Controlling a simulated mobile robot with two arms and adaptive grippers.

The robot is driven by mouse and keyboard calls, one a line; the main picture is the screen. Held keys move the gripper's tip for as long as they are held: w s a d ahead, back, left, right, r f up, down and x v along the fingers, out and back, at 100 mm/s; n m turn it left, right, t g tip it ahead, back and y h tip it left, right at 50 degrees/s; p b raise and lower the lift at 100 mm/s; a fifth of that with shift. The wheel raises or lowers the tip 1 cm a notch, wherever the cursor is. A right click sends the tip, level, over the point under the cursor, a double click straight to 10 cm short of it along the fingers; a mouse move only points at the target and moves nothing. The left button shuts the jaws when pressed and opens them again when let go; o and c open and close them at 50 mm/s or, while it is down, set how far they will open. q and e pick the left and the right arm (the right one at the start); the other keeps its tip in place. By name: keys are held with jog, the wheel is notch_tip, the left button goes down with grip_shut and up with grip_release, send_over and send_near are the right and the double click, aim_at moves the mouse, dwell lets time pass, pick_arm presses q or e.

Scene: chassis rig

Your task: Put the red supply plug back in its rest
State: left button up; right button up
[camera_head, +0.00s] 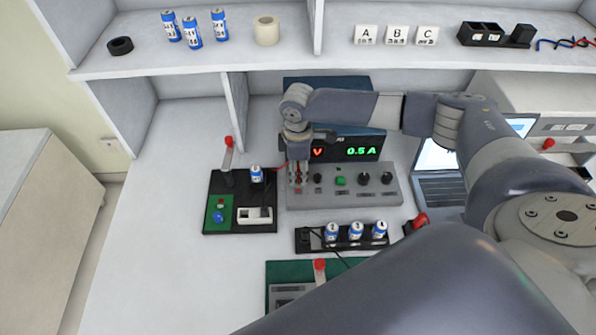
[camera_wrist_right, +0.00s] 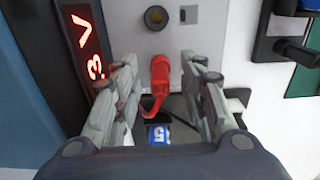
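The red supply plug (camera_wrist_right: 160,70) stands at the grey front panel of the power supply (camera_head: 345,189), with its red cable looping away from it. It appears seated at the panel, though its tip is hidden. My right gripper (camera_wrist_right: 163,72) is open, with one finger on each side of the plug and a visible gap to both. In the head view my right gripper (camera_head: 298,178) is over the left end of the panel and hides most of the plug. I cannot make out which fixture is the plug's rest. My left gripper is not in view.
A black board (camera_head: 212,187) with a battery (camera_head: 256,174) and a red-tipped lever (camera_head: 229,141) is left of the supply. A battery holder (camera_head: 310,241) and a green board (camera_head: 276,272) are in front. A laptop (camera_head: 437,188) stands right. The bench's left side is clear.

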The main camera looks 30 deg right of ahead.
grip_shut()
jog(key=shift+r, duration=0.1)
